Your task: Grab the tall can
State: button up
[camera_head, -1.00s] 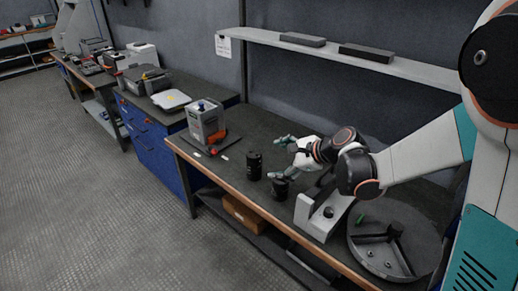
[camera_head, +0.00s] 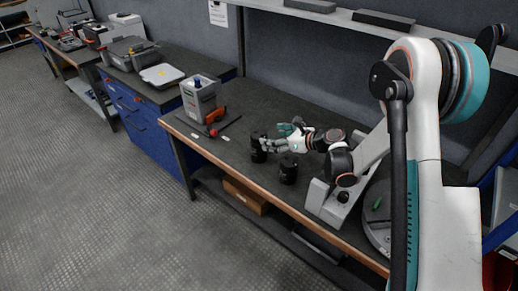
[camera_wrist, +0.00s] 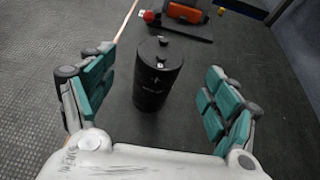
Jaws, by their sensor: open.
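The tall can (camera_wrist: 158,82) is a black cylinder with small terminals on its top, standing upright on the dark bench. In the wrist view it stands between the two spread, green-padded fingers of my gripper (camera_wrist: 162,105), nearer the left finger, with visible gaps on both sides. In the head view my gripper (camera_head: 277,138) is low over the bench, and the tall can (camera_head: 257,150) shows partly behind its fingers. A shorter black can (camera_head: 288,170) stands nearer the bench's front edge, apart from the gripper.
A grey box unit (camera_head: 199,97) with an orange-handled tool (camera_head: 215,115) beside it stands farther left on the bench. A grey stand (camera_head: 327,203) and a round tray (camera_head: 374,228) are to the right. A shelf (camera_head: 345,22) runs above the bench.

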aim_at(264, 136)
jog(key=x, duration=0.3)
jog(key=shift+a+f+b, duration=0.1)
jog(key=shift+b, duration=0.25)
jog(key=b+x, duration=0.2)
jog(key=x, duration=0.3)
jog(key=shift+f+b, duration=0.15)
jog(key=shift+b, duration=0.15)
grip_shut()
